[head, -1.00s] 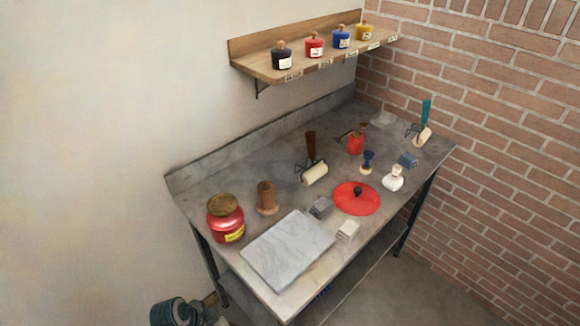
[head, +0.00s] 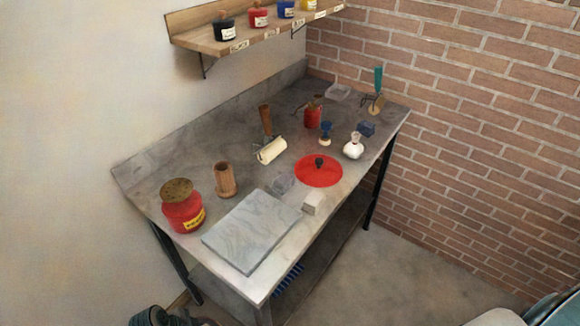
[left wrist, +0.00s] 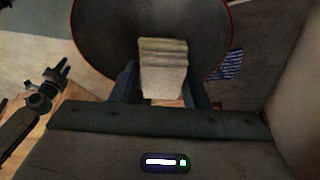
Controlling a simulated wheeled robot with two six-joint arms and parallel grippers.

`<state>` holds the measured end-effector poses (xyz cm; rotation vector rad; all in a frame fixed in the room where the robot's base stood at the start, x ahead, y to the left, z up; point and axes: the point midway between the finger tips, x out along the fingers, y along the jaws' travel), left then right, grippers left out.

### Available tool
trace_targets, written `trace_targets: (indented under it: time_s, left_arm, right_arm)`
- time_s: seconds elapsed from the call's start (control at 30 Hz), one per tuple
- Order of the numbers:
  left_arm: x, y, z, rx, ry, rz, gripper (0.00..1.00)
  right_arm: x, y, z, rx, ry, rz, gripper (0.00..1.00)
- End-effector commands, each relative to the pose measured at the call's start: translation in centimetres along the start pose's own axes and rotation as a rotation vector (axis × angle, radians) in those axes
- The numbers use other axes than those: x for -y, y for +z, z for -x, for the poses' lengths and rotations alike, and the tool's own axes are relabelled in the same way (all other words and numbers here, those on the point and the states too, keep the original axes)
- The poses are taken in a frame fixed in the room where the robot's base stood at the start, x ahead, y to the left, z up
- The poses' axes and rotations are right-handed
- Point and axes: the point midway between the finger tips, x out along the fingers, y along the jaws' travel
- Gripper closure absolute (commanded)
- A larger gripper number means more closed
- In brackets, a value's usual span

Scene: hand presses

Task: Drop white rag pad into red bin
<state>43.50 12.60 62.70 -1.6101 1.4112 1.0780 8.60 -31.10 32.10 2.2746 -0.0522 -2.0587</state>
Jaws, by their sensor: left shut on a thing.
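In the left wrist view my left gripper (left wrist: 163,88) is shut on a pale, off-white block-like pad (left wrist: 163,62), taken to be the white rag pad. Behind the pad is a large round vessel with a dark inside and a thin red rim (left wrist: 231,20), which looks like the red bin. The pad overlaps its near edge in the picture; I cannot tell how high above it the pad is. The bin is not seen in the head view. My right gripper is in neither view.
The metal table carries a grey slab (head: 252,230), red lidded jar (head: 183,212), wooden cylinder (head: 225,180), red disc (head: 332,172) and roller (head: 271,150). A blue-striped thing (head: 288,279) is on the lower shelf. A dark clamp-like thing (left wrist: 48,88) is left in the wrist view.

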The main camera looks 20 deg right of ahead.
Motion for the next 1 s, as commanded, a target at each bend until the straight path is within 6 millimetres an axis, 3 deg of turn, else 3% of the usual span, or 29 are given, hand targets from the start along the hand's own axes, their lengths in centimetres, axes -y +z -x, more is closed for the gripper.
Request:
trace_targets:
  time_s: [0.27,0.3,0.4,0.77,1.0]
  left_arm:
    - [0.0,0.0,-0.1,0.0,0.0,0.0,0.8]
    - [0.0,0.0,-0.1,0.0,-0.001,0.0,0.51]
    - [0.0,0.0,-0.1,0.0,-0.001,0.0,0.33]
    - [0.0,0.1,0.4,0.0,-0.001,0.0,0.33]
    - [0.1,0.1,4.5,0.001,-0.005,-0.001,0.33]
  right_arm:
    - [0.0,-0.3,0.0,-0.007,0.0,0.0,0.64]
    - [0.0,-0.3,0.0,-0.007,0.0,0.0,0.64]
    - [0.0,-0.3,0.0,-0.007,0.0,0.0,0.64]
    - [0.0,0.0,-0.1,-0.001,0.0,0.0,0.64]
    - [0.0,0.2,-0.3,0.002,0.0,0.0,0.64]
